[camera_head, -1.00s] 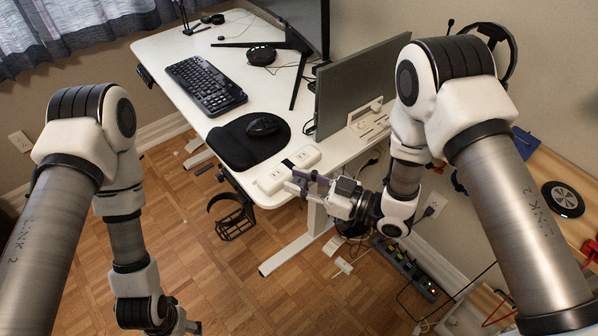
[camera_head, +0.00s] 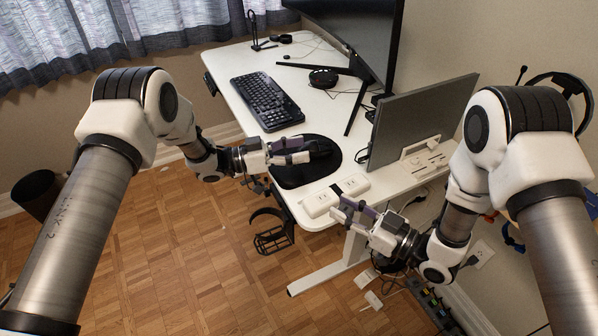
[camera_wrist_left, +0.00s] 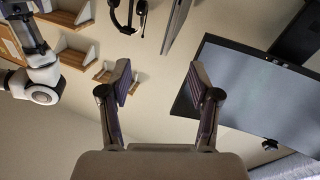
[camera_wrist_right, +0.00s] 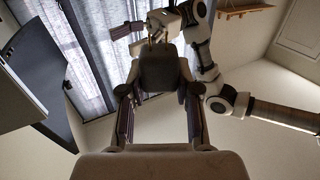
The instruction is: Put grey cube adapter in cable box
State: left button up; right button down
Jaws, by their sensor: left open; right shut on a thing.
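My right gripper (camera_head: 352,207) is at the desk's front right edge, beside the white socket blocks. In the right wrist view its fingers (camera_wrist_right: 158,90) are shut on a dark grey block (camera_wrist_right: 160,65), which I take for the grey cube adapter. The block is hard to make out in the head view. My left gripper (camera_head: 292,151) is over the mouse pad, close to the mouse. In the left wrist view its fingers (camera_wrist_left: 158,80) are wide apart and empty. I cannot tell for sure which thing is the cable box; a white slotted holder (camera_head: 425,160) stands beside the monitor.
Two white socket blocks (camera_head: 320,203) (camera_head: 355,184) lie at the desk's front edge. A keyboard (camera_head: 267,102), mouse pad (camera_head: 300,177) and monitor (camera_head: 415,120) are on the white desk (camera_head: 225,70). A black wire basket (camera_head: 272,238) hangs below the edge.

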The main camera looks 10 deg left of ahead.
pick_arm(q)
jog(key=s+d+f+m+g+y, duration=0.1)
jog(key=s+d+m+g+y, duration=0.1)
jog(key=s+d+m+g, duration=0.1)
jog(key=s+d+f+m+g+y, duration=0.2)
jog(key=s+d+m+g, duration=0.2)
jog(key=s+m+g, duration=0.1)
jog(key=s+d+f+m+g+y, duration=0.1)
jog(key=s+d+m+g, duration=0.3)
jog(key=s+g, duration=0.1)
jog(key=shift+d+f+y, duration=0.15)
jog(key=shift+f+y, duration=0.15)
jog(key=shift+y, duration=0.1)
jog(key=c, duration=0.7)
jog(key=o, duration=0.7)
